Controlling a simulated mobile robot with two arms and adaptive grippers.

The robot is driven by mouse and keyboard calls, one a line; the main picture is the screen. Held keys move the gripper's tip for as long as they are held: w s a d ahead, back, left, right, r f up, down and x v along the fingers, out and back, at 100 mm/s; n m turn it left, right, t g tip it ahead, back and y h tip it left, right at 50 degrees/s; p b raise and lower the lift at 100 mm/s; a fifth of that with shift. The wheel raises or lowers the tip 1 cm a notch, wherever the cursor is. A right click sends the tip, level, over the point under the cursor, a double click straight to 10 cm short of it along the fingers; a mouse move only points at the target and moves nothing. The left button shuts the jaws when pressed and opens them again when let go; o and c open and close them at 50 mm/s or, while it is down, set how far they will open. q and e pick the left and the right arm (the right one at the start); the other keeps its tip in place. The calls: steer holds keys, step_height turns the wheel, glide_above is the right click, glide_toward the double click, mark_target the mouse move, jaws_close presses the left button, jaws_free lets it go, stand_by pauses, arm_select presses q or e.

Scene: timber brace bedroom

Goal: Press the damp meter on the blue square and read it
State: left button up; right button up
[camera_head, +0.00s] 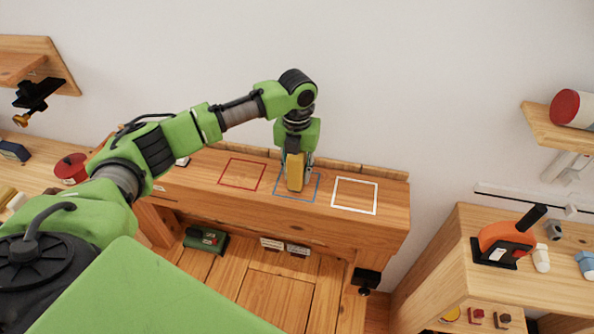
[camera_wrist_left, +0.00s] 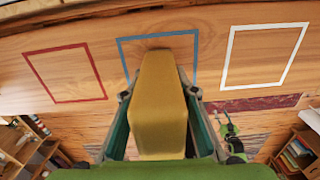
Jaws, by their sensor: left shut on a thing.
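The yellow damp meter (camera_head: 295,172) is held upright in my left gripper (camera_head: 297,178), over the blue square (camera_head: 312,199) on the wooden bench. In the left wrist view the meter (camera_wrist_left: 160,105) sits between the two fingers of my left gripper (camera_wrist_left: 158,120), its far end inside the blue outline (camera_wrist_left: 187,34). I cannot tell whether its tip touches the wood. Its readout does not show. The red square (camera_head: 242,174) lies left of the blue one and the white square (camera_head: 355,196) lies right. My right gripper is not in view.
The bench top (camera_head: 393,205) is bare around the squares. A red round container (camera_head: 71,168) stands to the left. A green case (camera_head: 206,239) sits below the bench. An orange tool (camera_head: 505,240) stands on the cabinet at the right.

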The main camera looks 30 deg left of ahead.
mark_target(297, 158)
arm_select(q)
steer(key=shift+s+f+p, duration=0.25)
steer(key=shift+f+p, duration=0.05)
steer(key=shift+p, duration=0.05)
stand_by(1.4)
steer(key=shift+r, duration=0.1)
steer(key=r+p, duration=0.2)
steer(key=p, duration=0.1)
steer(key=shift+w+r, duration=0.2)
steer(key=shift+r, duration=0.2)
step_height(297, 158, up, 3)
steer(key=shift+f+p, duration=0.15)
steer(key=shift+p, duration=1.1)
steer(key=shift+r+p, duration=0.45)
steer(key=shift+r, duration=0.4)
